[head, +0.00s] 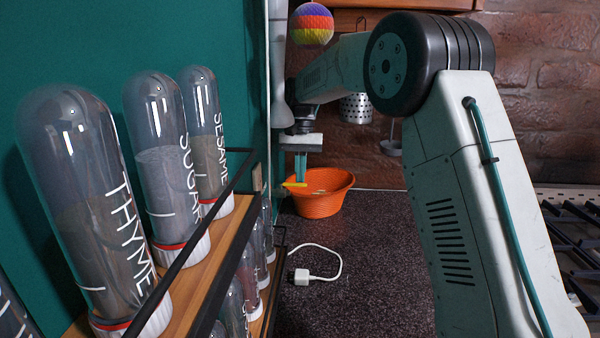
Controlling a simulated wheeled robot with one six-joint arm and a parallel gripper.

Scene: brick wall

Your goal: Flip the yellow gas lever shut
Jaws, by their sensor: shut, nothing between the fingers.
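The yellow gas lever (294,184) shows as a small flat yellow bar in front of the left rim of the orange basket. My gripper (300,178) points straight down, with its teal fingers together and empty. The fingertips are right at the lever in the picture; I cannot tell whether they touch it. The lever's pivot and the pipe or valve behind it are not visible.
A spice rack (215,235) with several labelled jars fills the left foreground. An orange basket (322,203) sits on the dark speckled counter (370,270). A white cable with a plug (312,277) lies in front. A patterned ball (311,24) and a perforated metal cup (355,107) are above.

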